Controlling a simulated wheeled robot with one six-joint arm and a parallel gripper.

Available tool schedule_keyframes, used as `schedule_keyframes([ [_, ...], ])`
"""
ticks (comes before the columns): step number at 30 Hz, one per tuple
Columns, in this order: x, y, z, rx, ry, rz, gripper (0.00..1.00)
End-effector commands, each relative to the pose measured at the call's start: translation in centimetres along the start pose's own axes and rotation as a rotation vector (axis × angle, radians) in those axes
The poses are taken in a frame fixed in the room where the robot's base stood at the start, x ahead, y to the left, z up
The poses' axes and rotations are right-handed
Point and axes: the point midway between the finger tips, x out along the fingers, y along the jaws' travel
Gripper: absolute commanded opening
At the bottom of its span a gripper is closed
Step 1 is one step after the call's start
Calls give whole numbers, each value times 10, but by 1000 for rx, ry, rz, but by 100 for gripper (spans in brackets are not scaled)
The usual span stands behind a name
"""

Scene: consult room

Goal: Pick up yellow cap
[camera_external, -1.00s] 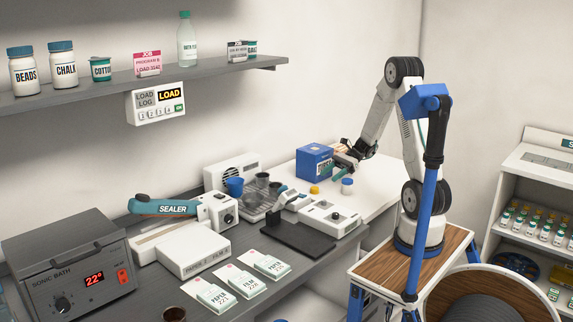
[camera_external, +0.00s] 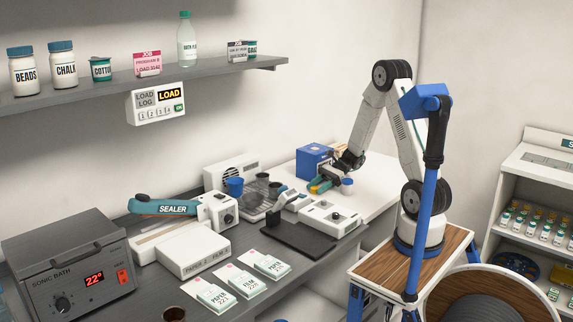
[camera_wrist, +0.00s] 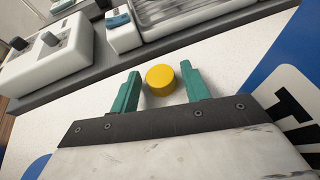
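The yellow cap (camera_wrist: 161,80) is a small round cap on the white tabletop. In the wrist view it sits between the tips of the two green fingers, with a small gap on either side. My gripper (camera_wrist: 158,92) is open around it. In the external view my gripper (camera_external: 321,186) is low over the white table, and the yellow cap (camera_external: 314,189) shows only partly by the fingers.
A blue box (camera_external: 313,160) stands just behind my gripper. A white jar with a blue lid (camera_external: 347,186) is close on its right. A white device with knobs (camera_external: 329,218) lies in front. The white tabletop (camera_external: 378,183) is clear to the right.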

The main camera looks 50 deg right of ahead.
Motion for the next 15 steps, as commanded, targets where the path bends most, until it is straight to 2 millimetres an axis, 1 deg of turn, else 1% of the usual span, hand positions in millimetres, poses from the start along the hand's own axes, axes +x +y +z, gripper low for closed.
schedule_keyframes([
  [1, 0, 0, 0, 0, 0, 0, 31],
  [2, 0, 0, 0, 0, 0, 0, 23],
  [3, 0, 0, 0, 0, 0, 0, 12],
  [4, 0, 0, 0, 0, 0, 0, 8],
  [15, -1, 0, 1, 0, 0, 0, 8],
])
